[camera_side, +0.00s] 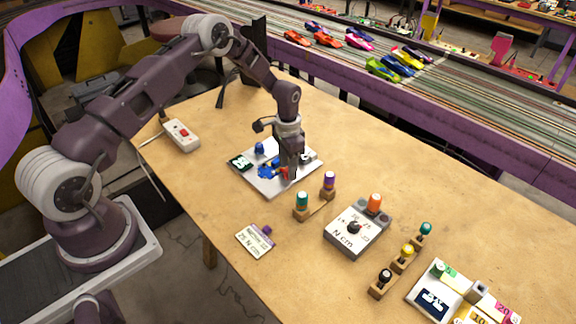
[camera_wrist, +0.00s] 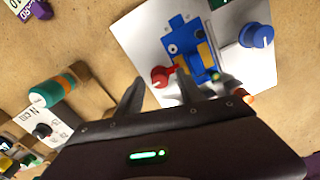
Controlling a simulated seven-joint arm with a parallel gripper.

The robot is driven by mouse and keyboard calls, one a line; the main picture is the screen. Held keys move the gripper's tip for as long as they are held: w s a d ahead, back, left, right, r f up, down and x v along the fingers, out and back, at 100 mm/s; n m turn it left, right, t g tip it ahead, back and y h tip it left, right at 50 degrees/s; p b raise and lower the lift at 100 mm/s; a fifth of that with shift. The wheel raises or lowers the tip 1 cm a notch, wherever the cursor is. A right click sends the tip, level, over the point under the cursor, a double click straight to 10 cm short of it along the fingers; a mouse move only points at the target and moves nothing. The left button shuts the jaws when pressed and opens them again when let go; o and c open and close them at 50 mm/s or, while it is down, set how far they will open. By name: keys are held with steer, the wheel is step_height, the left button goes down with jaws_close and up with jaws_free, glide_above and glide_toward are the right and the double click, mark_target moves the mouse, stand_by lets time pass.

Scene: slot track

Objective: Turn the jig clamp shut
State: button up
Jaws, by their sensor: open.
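The jig is a blue block (camera_wrist: 193,48) with orange inserts on a white plate (camera_wrist: 140,30). In the side view the plate (camera_side: 272,187) lies on the bench. A red clamp lever (camera_wrist: 165,75) sits at the jig's near left corner in the wrist view. My gripper (camera_wrist: 158,92) is open and empty, with its fingertips just short of the red lever in the picture. In the side view my gripper (camera_side: 290,172) points down over the plate's right part and partly hides the jig and lever. I cannot tell whether a finger touches the lever.
A blue knob (camera_wrist: 256,36) stands on the plate beside the jig. Bit holders with a teal handle (camera_side: 302,201) and a purple handle (camera_side: 329,181) stand close to the plate. A grey torque box (camera_side: 352,236) is further right. The bench's left part is mostly clear.

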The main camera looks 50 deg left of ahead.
step_height(320, 180, up, 7)
steer(key=shift+r, duration=0.1)
steer(key=s+d+r+t, duration=0.1)
steer(key=s+d+r, duration=0.15)
steer(key=r, duration=0.55)
steer(key=s+d+r+n+t, duration=0.1)
steer(key=s+r, duration=0.3)
steer(key=r, duration=0.3)
steer(key=s+d+r, duration=0.2)
steer(key=s+r, duration=0.1)
steer(key=r, duration=0.5)
steer(key=s+d+r+n+t, duration=0.1)
steer(key=s+d+r, duration=0.1)
steer(key=s, duration=1)
steer(key=s+d+r+n+t, duration=0.1)
steer(key=s+d+r+t, duration=0.1)
steer(key=s, duration=1)
steer(key=shift+s+d+r+t, duration=0.15)
steer(key=shift+d+r+t, duration=0.15)
steer(key=shift+d+r, duration=0.5)
